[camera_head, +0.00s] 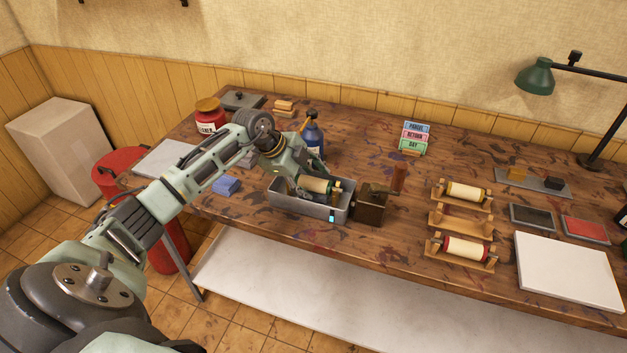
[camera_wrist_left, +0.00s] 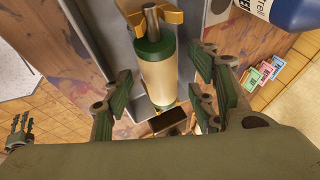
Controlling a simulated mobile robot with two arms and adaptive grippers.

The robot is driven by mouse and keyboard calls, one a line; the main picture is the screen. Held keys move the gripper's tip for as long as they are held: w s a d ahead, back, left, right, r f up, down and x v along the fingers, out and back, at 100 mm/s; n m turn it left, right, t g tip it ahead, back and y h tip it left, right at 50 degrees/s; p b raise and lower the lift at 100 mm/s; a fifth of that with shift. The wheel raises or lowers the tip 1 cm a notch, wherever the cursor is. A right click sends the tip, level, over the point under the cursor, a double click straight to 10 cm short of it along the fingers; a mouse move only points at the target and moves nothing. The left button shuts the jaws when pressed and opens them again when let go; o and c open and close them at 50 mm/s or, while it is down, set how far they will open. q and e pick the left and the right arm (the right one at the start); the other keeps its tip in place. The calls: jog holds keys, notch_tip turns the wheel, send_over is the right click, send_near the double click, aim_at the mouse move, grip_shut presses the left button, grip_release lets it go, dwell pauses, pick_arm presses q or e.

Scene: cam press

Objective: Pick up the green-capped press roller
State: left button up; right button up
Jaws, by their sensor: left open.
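The green-capped press roller (camera_head: 318,186) has a cream body and lies across a grey metal trough (camera_head: 288,201). My left gripper (camera_head: 300,178) is over the trough at the roller. In the left wrist view its open fingers (camera_wrist_left: 160,103) stand on either side of the roller's lower end, with gaps visible. What looks like my right gripper (camera_wrist_left: 18,131) is small at the left of that view, its opening unclear.
A brown crank box (camera_head: 371,208) stands right of the trough. A blue bottle (camera_head: 313,135) stands behind it and a blue block (camera_head: 226,187) lies to the left. Other rollers sit in a wooden rack (camera_head: 459,217).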

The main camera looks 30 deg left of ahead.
pick_arm(q)
jog(key=shift+w+d+f, duration=0.1)
jog(key=shift+w+f, duration=0.05)
jog(key=shift+f, duration=0.1)
jog(key=shift+c, duration=0.7)
jog(key=shift+r, duration=0.1)
grip_shut()
